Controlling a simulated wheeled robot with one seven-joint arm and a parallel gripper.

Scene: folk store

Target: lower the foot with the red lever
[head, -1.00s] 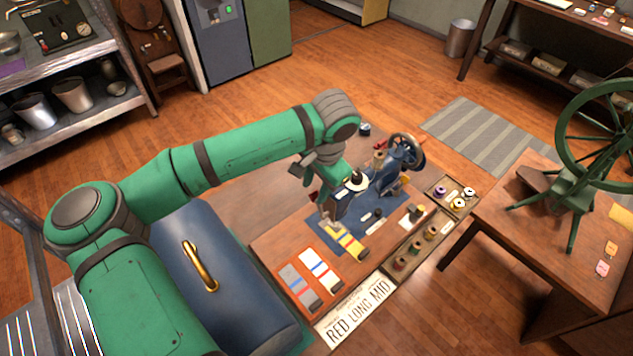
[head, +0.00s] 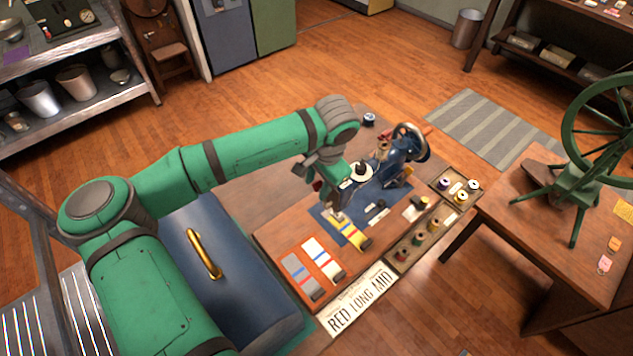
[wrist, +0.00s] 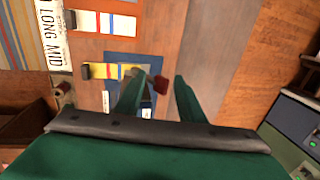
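The blue sewing machine (head: 398,155) stands on the wooden table, partly hidden by my arm in the head view. A yellow striped fabric strip (head: 352,233) lies at its needle end; it also shows in the wrist view (wrist: 100,71). The silver presser foot (head: 338,215) seems to be over the strip's inner end; its exact height cannot be told. The red lever (wrist: 161,84) shows between the two green fingers of my gripper (wrist: 157,78) in the wrist view. The fingers are apart and open; a gap shows on the lever's right. Contact on the left cannot be told.
An orange tray (head: 290,262) with fabric strips and a sign (head: 360,298) lie at the table's front. A spool tray (head: 402,262) borders the right. A spinning wheel (head: 575,180) stands on the right-hand table.

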